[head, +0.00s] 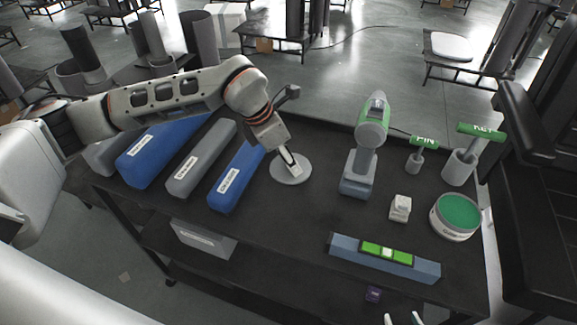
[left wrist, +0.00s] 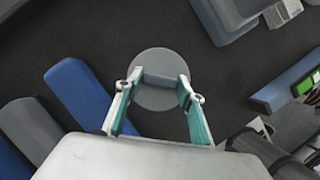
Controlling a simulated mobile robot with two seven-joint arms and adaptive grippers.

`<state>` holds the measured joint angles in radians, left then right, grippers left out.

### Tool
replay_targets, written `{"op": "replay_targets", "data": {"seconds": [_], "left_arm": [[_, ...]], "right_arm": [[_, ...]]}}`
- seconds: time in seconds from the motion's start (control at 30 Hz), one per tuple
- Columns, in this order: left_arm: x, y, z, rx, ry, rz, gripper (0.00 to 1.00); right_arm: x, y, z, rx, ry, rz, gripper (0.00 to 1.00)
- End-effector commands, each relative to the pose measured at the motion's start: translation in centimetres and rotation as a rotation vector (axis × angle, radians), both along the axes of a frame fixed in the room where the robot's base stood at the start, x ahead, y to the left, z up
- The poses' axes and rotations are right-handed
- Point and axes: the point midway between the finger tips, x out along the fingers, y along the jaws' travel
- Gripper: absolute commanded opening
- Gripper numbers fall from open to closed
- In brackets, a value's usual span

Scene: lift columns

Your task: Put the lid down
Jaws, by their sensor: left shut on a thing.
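The lid (head: 291,170) is a flat grey disc with a raised grip bar. It is at the middle of the dark table, right of the blue and grey cases. My left gripper (head: 290,160) is shut on its bar from above. The left wrist view shows the lid (left wrist: 158,98) level between the fingertips (left wrist: 158,84). I cannot tell whether it touches the table or hovers just above. A round white tub (head: 455,231) with a green top surface stands at the table's right. My right gripper (head: 402,319) shows only its fingertips at the bottom edge, apart and empty.
Long blue (head: 237,177) and grey (head: 202,158) cases lie close left of the lid. A grey-green power tool (head: 358,170) stands to its right. Bare table lies in front of the lid.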

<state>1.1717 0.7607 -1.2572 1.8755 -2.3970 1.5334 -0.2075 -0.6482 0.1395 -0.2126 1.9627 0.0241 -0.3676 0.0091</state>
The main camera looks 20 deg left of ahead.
Motion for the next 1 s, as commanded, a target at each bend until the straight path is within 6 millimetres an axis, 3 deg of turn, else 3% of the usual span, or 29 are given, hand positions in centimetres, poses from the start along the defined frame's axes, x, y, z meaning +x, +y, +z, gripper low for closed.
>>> {"op": "replay_targets", "data": {"seconds": [0.2,0.53,0.57,0.6,1.0], "left_arm": [[-0.1,0.0,-3.0,0.001,0.003,0.001,0.17],[0.0,0.0,-3.2,0.001,0.002,0.0,0.17],[0.0,0.0,-3.2,0.001,0.002,0.0,0.43],[0.0,0.0,-3.2,0.001,0.001,0.0,0.54],[0.0,0.0,-2.8,0.001,0.001,0.0,0.55]], "right_arm": [[-0.1,0.0,-0.2,0.0,0.003,0.0,0.4],[-0.1,0.0,-0.4,-0.001,0.004,0.0,0.4],[-0.1,0.0,-0.4,-0.001,0.004,0.0,0.4],[-0.1,0.0,-0.4,-0.001,0.004,0.0,0.4],[-0.1,0.0,-0.1,-0.001,0.002,0.0,0.4]]}}
